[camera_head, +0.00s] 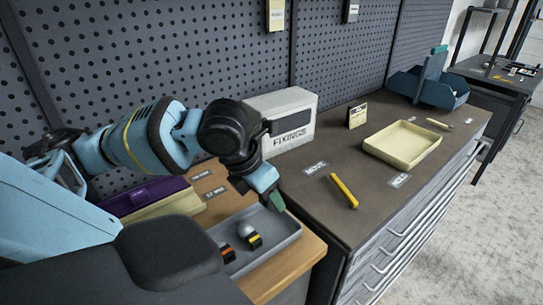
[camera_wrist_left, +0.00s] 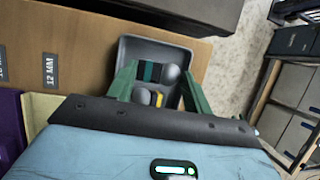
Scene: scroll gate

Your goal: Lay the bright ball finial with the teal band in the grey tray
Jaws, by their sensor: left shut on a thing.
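The grey tray (camera_head: 285,243) lies on the wooden bench top; it also shows in the left wrist view (camera_wrist_left: 186,48). My left gripper (camera_head: 270,199) is over the tray's far end, pointing down. In the left wrist view its green fingers (camera_wrist_left: 158,86) are shut on the finial with the teal band (camera_wrist_left: 149,71), whose ball end looks grey. In the head view this finial is hidden by the gripper. I cannot tell whether it touches the tray floor. A yellow-banded finial (camera_head: 255,241) and a red-banded finial (camera_head: 228,253) lie in the tray. My right gripper is out of view.
A purple box (camera_head: 155,194) is left of the tray. A white FIXINGS box (camera_head: 284,119) stands behind. On the dark cabinet are a yellow tool (camera_head: 344,191), a cream tray (camera_head: 402,144) and a blue bin (camera_head: 440,93). A pegboard wall closes the back.

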